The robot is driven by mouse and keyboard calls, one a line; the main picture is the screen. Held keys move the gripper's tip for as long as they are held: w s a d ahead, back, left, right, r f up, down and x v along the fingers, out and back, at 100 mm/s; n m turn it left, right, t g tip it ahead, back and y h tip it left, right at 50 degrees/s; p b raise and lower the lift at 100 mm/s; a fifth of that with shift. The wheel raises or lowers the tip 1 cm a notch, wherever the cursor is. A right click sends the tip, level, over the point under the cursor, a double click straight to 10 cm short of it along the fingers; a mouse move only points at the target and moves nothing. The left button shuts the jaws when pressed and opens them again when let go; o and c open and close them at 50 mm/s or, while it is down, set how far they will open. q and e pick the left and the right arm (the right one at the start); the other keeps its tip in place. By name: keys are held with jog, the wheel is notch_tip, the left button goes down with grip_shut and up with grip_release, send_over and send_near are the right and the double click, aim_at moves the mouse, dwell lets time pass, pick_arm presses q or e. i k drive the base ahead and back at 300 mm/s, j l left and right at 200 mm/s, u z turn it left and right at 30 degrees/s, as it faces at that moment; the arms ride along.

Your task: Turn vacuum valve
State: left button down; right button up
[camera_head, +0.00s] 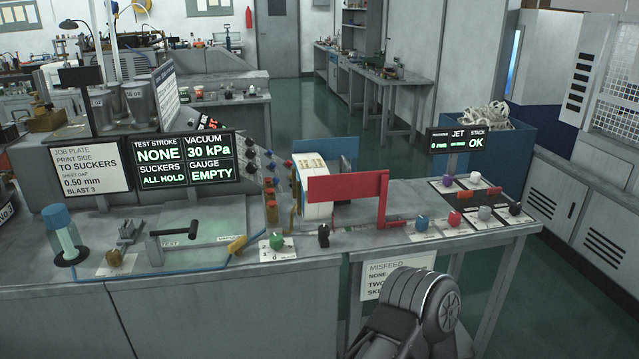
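Which control is the vacuum valve I cannot tell for sure. On the bench front stand a green knob (276,241) on a white numbered plate, a black knob (323,236) to its right, a yellow lever (236,244), and a brass knob (115,257) at the left. A black-handled lever (174,233) stands over a pale green plate. The black display (184,160) reads vacuum 30 kPa, suckers all hold, gauge empty, test stroke none. A dark ribbed part of my own arm shows at bottom right, away from these controls. No gripper fingers show in the view.
A blue-capped cylinder (63,237) stands at the left end of the bench. A red guard (347,188) rises behind the black knob. Green floor (400,160) lies open behind.

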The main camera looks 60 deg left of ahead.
aim_at(236, 248)
jog(key=u, duration=1.95)
